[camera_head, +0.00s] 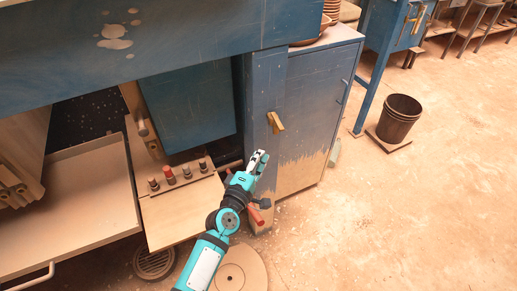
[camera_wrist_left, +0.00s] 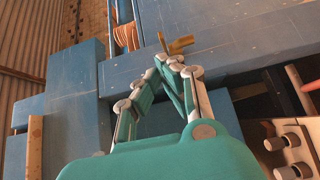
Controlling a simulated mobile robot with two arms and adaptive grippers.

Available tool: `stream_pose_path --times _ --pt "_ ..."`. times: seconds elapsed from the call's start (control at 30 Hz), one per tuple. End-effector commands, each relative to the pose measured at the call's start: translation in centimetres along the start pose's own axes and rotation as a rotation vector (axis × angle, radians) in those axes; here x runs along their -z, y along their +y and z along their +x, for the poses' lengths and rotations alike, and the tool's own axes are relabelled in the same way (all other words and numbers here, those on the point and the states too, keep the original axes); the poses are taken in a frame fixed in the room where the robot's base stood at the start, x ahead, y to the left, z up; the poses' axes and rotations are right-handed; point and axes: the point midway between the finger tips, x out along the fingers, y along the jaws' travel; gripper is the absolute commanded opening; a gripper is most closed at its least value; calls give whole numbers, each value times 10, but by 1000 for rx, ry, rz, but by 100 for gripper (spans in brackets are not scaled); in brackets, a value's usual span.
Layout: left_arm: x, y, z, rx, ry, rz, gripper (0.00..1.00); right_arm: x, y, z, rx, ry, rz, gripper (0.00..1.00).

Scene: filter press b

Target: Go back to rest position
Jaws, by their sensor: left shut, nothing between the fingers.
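My left gripper (camera_head: 261,158) is at the end of a teal arm that comes up from the bottom of the head view. It is in front of the blue filter press, below and left of a yellow-brown handle (camera_head: 275,122) on the blue cabinet (camera_head: 305,105). In the left wrist view its fingers (camera_wrist_left: 172,62) come together at the tips with nothing between them. The handle (camera_wrist_left: 181,44) shows just past the fingertips there; I cannot tell whether they touch it. My right gripper is not in view.
A control panel with several knobs (camera_head: 169,175) is left of my gripper. A red lever (camera_head: 256,215) is close below it. A brown bucket (camera_head: 398,118) stands on the floor to the right. The sandy floor (camera_head: 420,210) at the lower right is clear.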

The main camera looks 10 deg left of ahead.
Motion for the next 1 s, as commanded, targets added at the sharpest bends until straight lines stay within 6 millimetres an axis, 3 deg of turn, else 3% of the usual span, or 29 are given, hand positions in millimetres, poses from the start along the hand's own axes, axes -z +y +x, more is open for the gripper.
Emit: stream_pose_path --times 0.5,0.63,0.77,0.83,1.0 --pt "-1 0 -1 2 -3 4 0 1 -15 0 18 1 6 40" --pt "-9 -5 -15 43 -66 100 0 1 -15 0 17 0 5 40" --pt "-27 -24 -59 176 -237 377 0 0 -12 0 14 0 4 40" --pt "-32 -40 -96 286 -353 575 0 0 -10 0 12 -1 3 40" --pt "-18 -70 -182 548 -575 932 0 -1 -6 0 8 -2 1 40"
